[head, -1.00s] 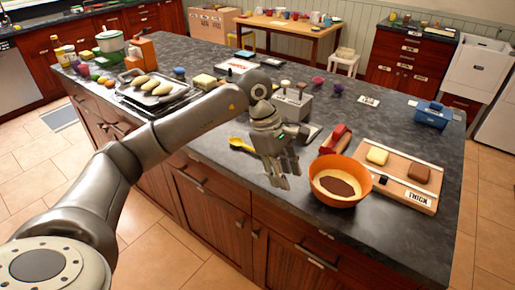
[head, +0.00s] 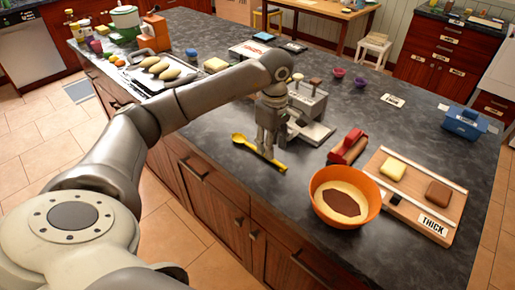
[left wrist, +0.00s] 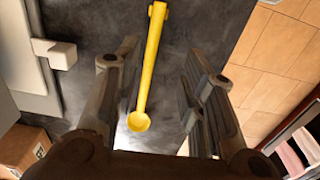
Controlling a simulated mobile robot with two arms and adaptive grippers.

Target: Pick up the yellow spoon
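The yellow spoon (head: 244,141) lies on the dark countertop near its front edge, bowl to the left and handle running right. My left gripper (head: 268,153) points down over the spoon's handle and hides part of it. In the left wrist view, the spoon (left wrist: 149,62) shows in the gap between the two spread fingers of my left gripper (left wrist: 160,85), nearer the left finger. The fingers are open and empty. I cannot tell how far above the counter the fingertips are. My right gripper is not in view.
A grey metal device (head: 308,105) stands just behind my left gripper. To the right are a red-handled tool (head: 348,147), an orange bowl (head: 326,209) and a wooden board (head: 452,206). A tray (head: 150,84) with several yellowish items stands left. Bare counter (head: 290,188) lies in front.

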